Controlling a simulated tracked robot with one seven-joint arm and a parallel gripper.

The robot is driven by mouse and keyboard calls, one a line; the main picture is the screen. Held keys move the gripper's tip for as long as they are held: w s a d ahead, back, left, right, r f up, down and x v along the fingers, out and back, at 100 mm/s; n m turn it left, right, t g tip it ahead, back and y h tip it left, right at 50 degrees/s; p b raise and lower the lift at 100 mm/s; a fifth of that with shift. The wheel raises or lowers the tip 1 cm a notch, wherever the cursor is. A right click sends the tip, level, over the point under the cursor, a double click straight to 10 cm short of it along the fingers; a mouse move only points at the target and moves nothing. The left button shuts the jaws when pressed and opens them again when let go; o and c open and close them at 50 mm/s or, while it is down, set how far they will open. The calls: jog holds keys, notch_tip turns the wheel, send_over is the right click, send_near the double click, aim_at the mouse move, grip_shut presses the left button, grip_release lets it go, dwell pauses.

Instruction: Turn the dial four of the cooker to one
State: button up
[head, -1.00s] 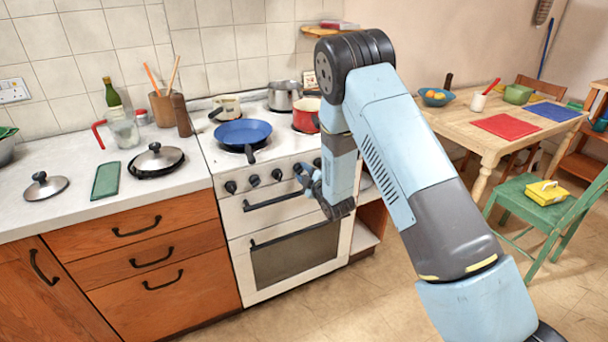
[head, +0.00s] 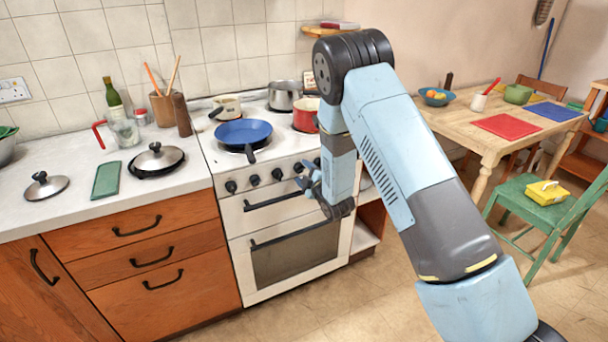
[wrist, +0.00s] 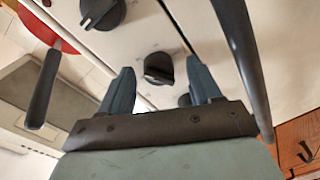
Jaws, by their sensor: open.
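The white cooker (head: 236,215) has a row of black dials along its front. The dial that looks fourth from the left (head: 298,167) is close to my gripper (head: 308,178) in the head view. In the wrist view, a black dial (wrist: 158,68) with a raised ridge shows between the two fingertips of my gripper (wrist: 160,80). The fingers are apart, one on each side of it in the picture. I cannot tell whether they touch it. Another dial (wrist: 102,14) with a white mark is at the upper left.
The oven handles (head: 280,198) run below the dials; a dark bar (wrist: 243,60) passes close by the right finger in the wrist view. A blue pan (head: 243,132) and a red pot (head: 304,114) stand on the hob. Wooden drawers (head: 150,245) are left of the cooker.

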jog(key=v, duration=1.3)
jog(key=shift+s+d, duration=0.25)
jog(key=shift+d, duration=0.05)
